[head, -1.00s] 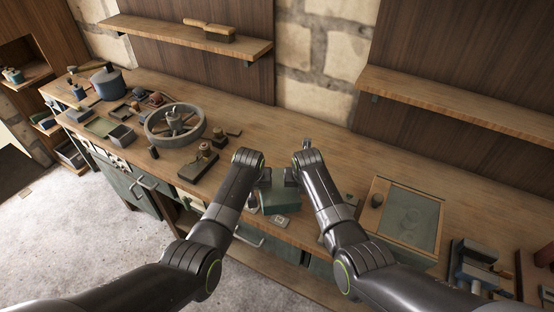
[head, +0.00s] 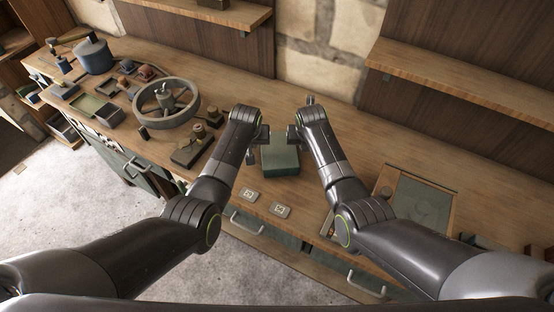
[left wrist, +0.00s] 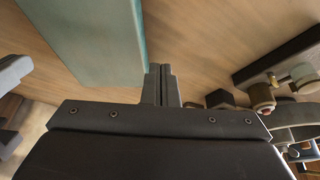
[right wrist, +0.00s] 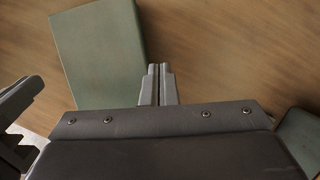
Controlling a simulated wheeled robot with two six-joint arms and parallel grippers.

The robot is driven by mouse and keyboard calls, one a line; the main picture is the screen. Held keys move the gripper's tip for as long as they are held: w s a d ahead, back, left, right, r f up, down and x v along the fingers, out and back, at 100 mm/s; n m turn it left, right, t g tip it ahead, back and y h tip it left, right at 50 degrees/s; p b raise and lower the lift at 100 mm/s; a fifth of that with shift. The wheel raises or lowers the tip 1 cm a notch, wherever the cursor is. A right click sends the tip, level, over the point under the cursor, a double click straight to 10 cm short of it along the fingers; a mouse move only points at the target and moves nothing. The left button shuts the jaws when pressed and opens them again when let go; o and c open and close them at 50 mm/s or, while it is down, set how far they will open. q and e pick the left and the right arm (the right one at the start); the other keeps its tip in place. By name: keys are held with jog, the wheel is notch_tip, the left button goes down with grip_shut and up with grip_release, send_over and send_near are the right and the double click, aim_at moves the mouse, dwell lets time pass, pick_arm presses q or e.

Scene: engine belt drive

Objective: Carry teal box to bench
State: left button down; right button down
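The teal box (head: 281,157) is over the middle of the bench (head: 330,175), between my two grippers. Whether it rests on the wood or is slightly above it cannot be told. My left gripper (head: 258,140) is at its left side, fingers shut together with nothing between them. The box (left wrist: 88,38) runs close beside those fingers (left wrist: 162,84) in the left wrist view. My right gripper (head: 294,136) is at its right side, also shut and empty between the fingers (right wrist: 158,84). The box edge (right wrist: 98,55) is close to them; contact is unclear.
Two small marked plates (head: 281,210) lie at the front edge. A spoked wheel (head: 166,103) and a dark block with small parts (head: 192,150) stand to the left. A framed green panel (head: 420,203) lies to the right. The bench behind the box is clear.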

pick_arm(q)
jog(key=c, duration=2.1)
grip_release()
jog(key=shift+w+a+f, duration=0.15)
jog(key=shift+w+a, duration=0.05)
jog(key=shift+a, duration=0.25)
jog(key=shift+o, duration=1)
jog(key=shift+a, duration=0.25)
pick_arm(e)
jog(key=shift+w+d+f, duration=0.2)
jog(key=shift+w+d, duration=0.05)
jog(key=shift+d, duration=0.45)
pick_arm(q)
jog(key=shift+o, duration=0.9)
jog(key=shift+a, duration=0.1)
pick_arm(e)
jog(key=shift+s+d+r, duration=0.1)
jog(key=shift+s+r, duration=0.15)
jog(key=c, duration=1.8)
grip_release()
jog(key=shift+o, duration=0.4)
jog(key=shift+w+f, duration=0.15)
pick_arm(q)
jog(key=shift+s, duration=0.1)
